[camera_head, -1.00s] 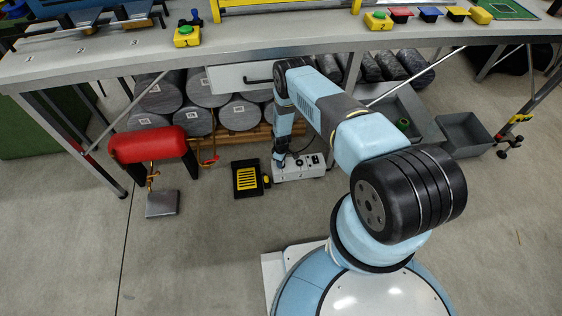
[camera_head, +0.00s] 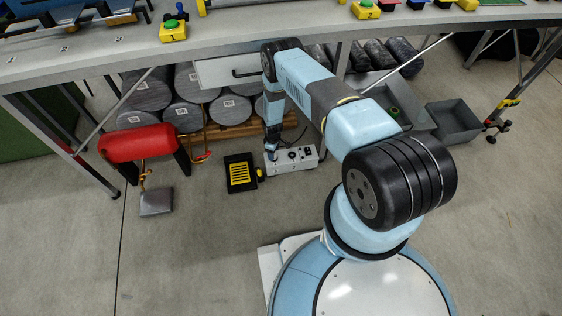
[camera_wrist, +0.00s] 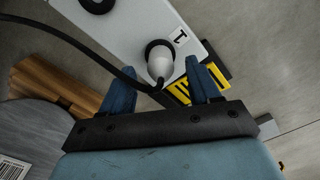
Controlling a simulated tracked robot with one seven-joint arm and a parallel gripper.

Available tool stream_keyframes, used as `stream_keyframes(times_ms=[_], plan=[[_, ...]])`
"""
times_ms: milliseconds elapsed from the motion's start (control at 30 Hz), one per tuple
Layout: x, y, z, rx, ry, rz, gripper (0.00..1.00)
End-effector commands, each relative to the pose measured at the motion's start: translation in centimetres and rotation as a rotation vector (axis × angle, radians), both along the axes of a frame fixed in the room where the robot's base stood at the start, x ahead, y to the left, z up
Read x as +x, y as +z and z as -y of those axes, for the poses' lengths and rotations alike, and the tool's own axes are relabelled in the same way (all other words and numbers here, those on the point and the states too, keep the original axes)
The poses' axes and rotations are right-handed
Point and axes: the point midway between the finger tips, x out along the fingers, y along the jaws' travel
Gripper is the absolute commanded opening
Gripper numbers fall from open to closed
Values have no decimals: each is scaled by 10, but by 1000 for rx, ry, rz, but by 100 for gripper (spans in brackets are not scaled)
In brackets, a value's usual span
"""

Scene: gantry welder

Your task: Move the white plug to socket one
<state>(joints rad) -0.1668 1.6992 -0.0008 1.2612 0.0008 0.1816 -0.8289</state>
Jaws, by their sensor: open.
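The white plug (camera_wrist: 160,61) sits at a black-ringed socket beside the label "1" on the white socket box (camera_wrist: 128,24). Its black cable (camera_wrist: 75,42) runs off to the upper left. I cannot tell how deep the plug sits. My gripper (camera_wrist: 159,68) is open, with one blue finger on each side of the plug and gaps visible between. In the head view the socket box (camera_head: 296,160) lies on the floor, and my gripper (camera_head: 271,156) is at its left end, where the plug is hidden. Another black socket (camera_wrist: 97,4) is cut off at the top of the wrist view.
A black and yellow pedal (camera_head: 240,173) lies left of the box. Grey rolls (camera_head: 147,92) on wood and a bench (camera_head: 100,62) are behind and above. Grey bins (camera_head: 458,124) are at right. The front floor is clear.

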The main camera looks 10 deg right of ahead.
Motion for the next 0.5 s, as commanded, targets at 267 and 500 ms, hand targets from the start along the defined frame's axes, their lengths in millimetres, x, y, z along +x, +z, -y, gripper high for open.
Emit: stream_keyframes(times_ms=[267, 500], plan=[[-28, 36, 4, 0, -1, -1, 62], [-58, 66, 8, 0, -2, -4, 62]])
